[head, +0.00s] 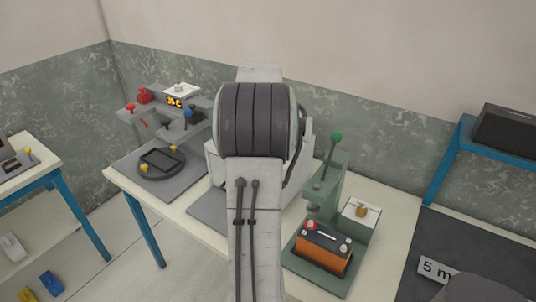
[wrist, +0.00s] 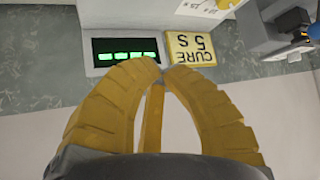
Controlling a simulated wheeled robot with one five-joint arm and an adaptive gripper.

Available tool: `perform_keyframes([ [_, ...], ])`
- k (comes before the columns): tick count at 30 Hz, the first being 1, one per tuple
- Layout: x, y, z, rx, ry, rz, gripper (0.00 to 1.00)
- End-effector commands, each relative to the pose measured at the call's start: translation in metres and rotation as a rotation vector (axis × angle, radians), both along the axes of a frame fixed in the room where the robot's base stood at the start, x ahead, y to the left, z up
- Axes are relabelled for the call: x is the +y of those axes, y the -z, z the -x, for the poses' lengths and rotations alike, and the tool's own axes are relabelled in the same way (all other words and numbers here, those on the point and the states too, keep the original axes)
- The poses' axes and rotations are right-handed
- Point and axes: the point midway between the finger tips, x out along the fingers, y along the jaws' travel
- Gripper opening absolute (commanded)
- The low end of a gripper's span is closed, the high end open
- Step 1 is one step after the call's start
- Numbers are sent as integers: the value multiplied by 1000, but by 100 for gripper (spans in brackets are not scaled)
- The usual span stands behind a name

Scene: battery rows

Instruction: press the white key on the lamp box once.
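In the wrist view a pale box (wrist: 119,14) stands at the top, with a dark display (wrist: 125,51) showing green marks. I take it to be the lamp box, but cannot be sure. A yellow plate (wrist: 190,49) reading "CURE 5 S", upside down, is beside the display. No white key can be made out; it may be hidden or out of frame. Contact cannot be told. In the head view my arm hides the gripper and this box.
In the head view a green press (head: 325,185) with an orange battery (head: 323,252) stands right of my arm. A grey station (head: 165,115) with a round black fixture (head: 161,162) is left. A blue-legged shelf (head: 455,150) is at the right. The wrist view shows a grey device (wrist: 270,20) at upper right.

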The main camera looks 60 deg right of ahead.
Motion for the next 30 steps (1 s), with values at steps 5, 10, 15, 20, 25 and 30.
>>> perform_keyframes([
  [5, 0, 5, 0, 0, 0, -1, 0],
  [10, 1, 20, 0, 1, 0, -3, 0],
  [15, 1, 40, 0, 1, -1, -4, 0],
  [20, 1, 59, 0, 2, -1, -5, 0],
  [25, 0, 77, 0, -1, -1, 1, 0],
  [30, 0, 84, 0, 0, 0, 0, 0],
])
